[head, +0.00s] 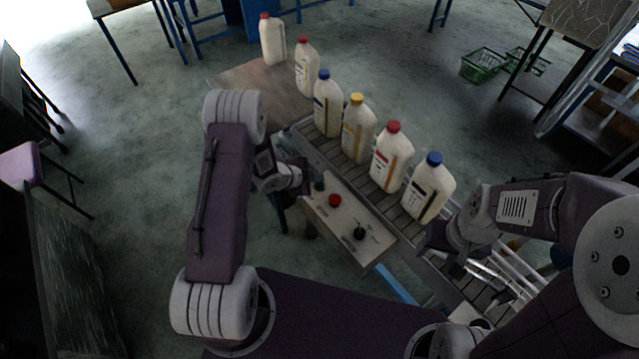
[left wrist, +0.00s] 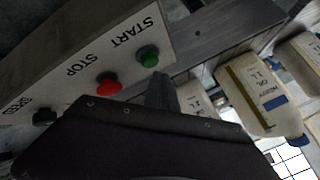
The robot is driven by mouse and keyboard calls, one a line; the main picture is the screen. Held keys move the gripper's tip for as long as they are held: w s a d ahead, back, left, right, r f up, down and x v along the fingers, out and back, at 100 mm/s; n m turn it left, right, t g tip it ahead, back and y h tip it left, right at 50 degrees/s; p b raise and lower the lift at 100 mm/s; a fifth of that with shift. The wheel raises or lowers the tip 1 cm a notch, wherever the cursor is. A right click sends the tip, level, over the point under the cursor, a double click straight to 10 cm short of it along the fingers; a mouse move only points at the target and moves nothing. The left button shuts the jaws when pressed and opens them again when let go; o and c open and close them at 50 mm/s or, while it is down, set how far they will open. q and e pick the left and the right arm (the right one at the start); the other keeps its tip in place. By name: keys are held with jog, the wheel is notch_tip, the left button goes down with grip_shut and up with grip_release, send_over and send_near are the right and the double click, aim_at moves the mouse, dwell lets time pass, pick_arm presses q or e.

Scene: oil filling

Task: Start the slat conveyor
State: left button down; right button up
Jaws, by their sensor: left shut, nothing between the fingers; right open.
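The control panel (head: 347,219) is a pale box on the near side of the slat conveyor (head: 375,184). It carries a green button (head: 320,184), a red button (head: 335,200) and a black knob (head: 360,234). In the left wrist view the green button (left wrist: 148,55) is beside the word START, the red button (left wrist: 108,84) beside STOP, and the knob (left wrist: 44,115) beside SPEED. My left gripper (head: 309,186) is shut and empty, its tip (left wrist: 161,82) close to the green button; I cannot tell whether they touch. My right gripper (head: 440,258) is open over the conveyor's near end.
Several white bottles with blue, yellow and red caps stand in a row on the conveyor, the nearest a blue-capped bottle (head: 429,188). More stand toward a brown table (head: 240,84) at the far end. Green baskets (head: 482,65) lie on the floor at upper right.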

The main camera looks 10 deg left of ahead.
dwell(0.3)
pick_arm(q)
jog(key=shift+f+b, duration=0.4)
jog(key=shift+b, duration=0.05)
